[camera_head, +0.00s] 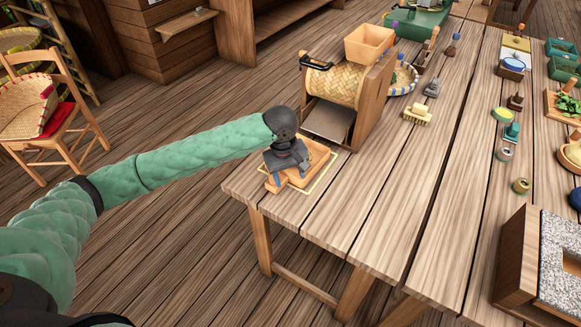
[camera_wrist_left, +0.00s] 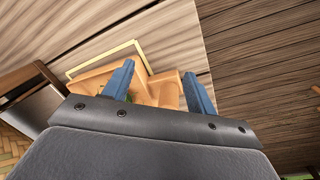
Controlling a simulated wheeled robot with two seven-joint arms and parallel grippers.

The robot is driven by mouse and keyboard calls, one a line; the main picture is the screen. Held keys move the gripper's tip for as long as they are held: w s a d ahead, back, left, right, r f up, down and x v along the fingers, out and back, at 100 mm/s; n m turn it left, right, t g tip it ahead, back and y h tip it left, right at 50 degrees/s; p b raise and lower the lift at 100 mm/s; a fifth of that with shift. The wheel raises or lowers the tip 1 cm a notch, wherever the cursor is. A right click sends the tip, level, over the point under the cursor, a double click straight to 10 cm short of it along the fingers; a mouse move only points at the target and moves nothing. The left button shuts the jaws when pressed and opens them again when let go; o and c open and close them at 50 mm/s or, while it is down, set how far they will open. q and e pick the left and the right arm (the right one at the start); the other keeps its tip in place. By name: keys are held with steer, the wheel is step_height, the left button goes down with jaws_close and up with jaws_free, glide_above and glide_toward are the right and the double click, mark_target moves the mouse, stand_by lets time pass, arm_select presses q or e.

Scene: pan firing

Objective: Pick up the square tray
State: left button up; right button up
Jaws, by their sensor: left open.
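The square tray (camera_head: 318,157) is orange-tan wood and sits on a yellow-outlined square (camera_head: 328,172) at the near left corner of the table. My left gripper (camera_head: 277,181) is over the tray's left part and hides some of it. In the left wrist view the two blue fingers of my left gripper (camera_wrist_left: 158,90) are apart, with part of the tray (camera_wrist_left: 166,92) between and beyond them. A bit of green shows by the left finger. Whether the fingers touch the tray, I cannot tell. My right gripper is not in view.
A wooden machine with a woven drum (camera_head: 334,84) and an orange hopper (camera_head: 369,44) stands behind the tray. A brush (camera_head: 418,114) and several small items lie farther right. A grey-speckled box (camera_head: 558,265) is at the near right. The table's front middle is clear.

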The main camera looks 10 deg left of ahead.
arm_select(q)
steer(key=w+a+r+n, duration=0.1)
steer(key=a, duration=0.1)
steer(key=w+a+r+n, duration=0.1)
steer(key=w+a+r+n+y, duration=0.1)
steer(key=a, duration=0.1)
steer(key=shift+w+a+r, duration=0.25)
steer(key=shift+a+r, duration=0.1)
steer(key=shift+w+a+r+g, duration=0.1)
steer(key=shift+a+r+g, duration=0.05)
steer(key=shift+a+g, duration=0.15)
steer(key=shift+a+n, duration=0.1)
steer(key=shift+n, duration=0.2)
steer(key=shift+f, duration=0.3)
steer(key=f+p, duration=0.1)
steer(key=f, duration=0.1)
steer(key=f+p, duration=0.1)
steer(key=f, duration=0.1)
steer(key=f+p, duration=0.1)
steer(key=f, duration=0.1)
steer(key=shift+w+d, duration=0.3)
steer(key=shift+f, duration=0.55)
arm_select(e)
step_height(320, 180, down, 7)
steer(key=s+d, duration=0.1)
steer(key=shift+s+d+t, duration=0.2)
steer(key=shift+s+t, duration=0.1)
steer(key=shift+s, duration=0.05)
